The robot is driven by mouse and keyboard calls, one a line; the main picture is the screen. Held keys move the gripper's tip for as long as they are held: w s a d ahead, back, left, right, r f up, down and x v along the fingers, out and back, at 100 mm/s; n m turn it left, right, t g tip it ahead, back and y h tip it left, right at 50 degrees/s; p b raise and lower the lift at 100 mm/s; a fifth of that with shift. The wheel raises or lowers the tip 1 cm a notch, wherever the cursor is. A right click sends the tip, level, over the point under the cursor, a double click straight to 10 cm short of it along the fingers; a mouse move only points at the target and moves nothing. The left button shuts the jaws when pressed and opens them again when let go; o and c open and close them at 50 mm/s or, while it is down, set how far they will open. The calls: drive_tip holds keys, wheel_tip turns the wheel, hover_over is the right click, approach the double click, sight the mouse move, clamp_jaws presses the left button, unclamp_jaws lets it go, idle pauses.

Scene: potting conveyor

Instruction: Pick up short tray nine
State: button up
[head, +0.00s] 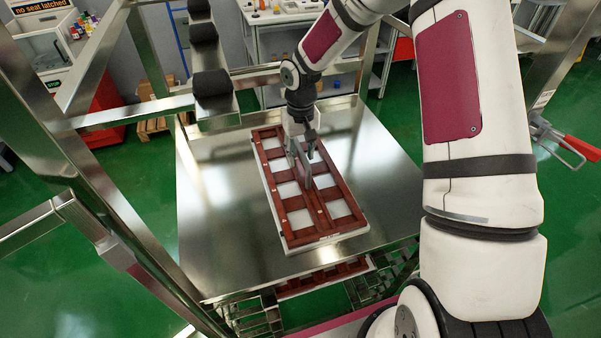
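A red-brown tray (331,230) with two rows of square openings lies on the shiny steel table. Pale surface shows through its openings, and a white edge shows under its rim. My gripper (307,183) points down over the middle of the tray, at its central bar. Its fingers look close to or at the bar; I cannot tell whether they touch it or how far apart they are. No number is readable on the tray.
The steel table (215,245) is bare around the tray. A second red-brown tray (325,278) sits on a lower level under the table's front edge. Steel frame posts (110,200) stand at the left. A red-handled clamp (583,148) is at the right.

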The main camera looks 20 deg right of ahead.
clamp_jaws()
drive_tip(key=shift+r, duration=0.15)
